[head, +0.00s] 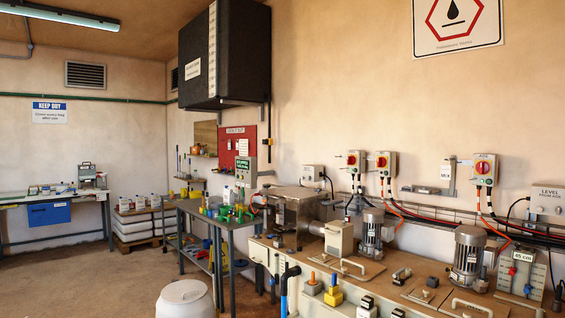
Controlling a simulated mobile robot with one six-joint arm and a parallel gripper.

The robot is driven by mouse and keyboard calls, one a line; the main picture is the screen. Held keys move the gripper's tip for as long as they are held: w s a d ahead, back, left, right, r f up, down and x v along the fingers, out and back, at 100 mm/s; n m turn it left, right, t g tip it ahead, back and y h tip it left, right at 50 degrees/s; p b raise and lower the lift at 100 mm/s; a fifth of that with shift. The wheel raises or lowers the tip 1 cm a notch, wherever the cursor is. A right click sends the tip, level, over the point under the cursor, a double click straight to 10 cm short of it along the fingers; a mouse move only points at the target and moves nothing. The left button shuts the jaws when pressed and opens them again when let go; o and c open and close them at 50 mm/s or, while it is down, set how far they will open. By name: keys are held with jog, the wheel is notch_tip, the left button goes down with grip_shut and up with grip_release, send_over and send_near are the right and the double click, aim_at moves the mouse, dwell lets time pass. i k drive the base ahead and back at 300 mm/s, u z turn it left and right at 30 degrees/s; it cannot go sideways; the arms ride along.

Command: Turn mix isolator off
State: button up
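Two sit side by side, a left one (351,161) and a middle one (382,162). A larger one (483,168) is further right. Their labels are too small to read, so I cannot tell which is the mix isolator. The knob positions are also too small to tell. Cables run down from them behind the bench. My gripper is not in view.
A long bench (385,284) below the isolators carries motors (469,255), a steel tank (300,207) and pipe handles. A white barrel (185,300) stands on the floor at front. A side table (222,222) stands left of the bench. The floor (90,280) at left is clear.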

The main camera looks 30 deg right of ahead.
aim_at(380, 161)
jog(key=i, duration=2.8)
jog(key=z, duration=2.55)
jog(key=i, duration=0.95)
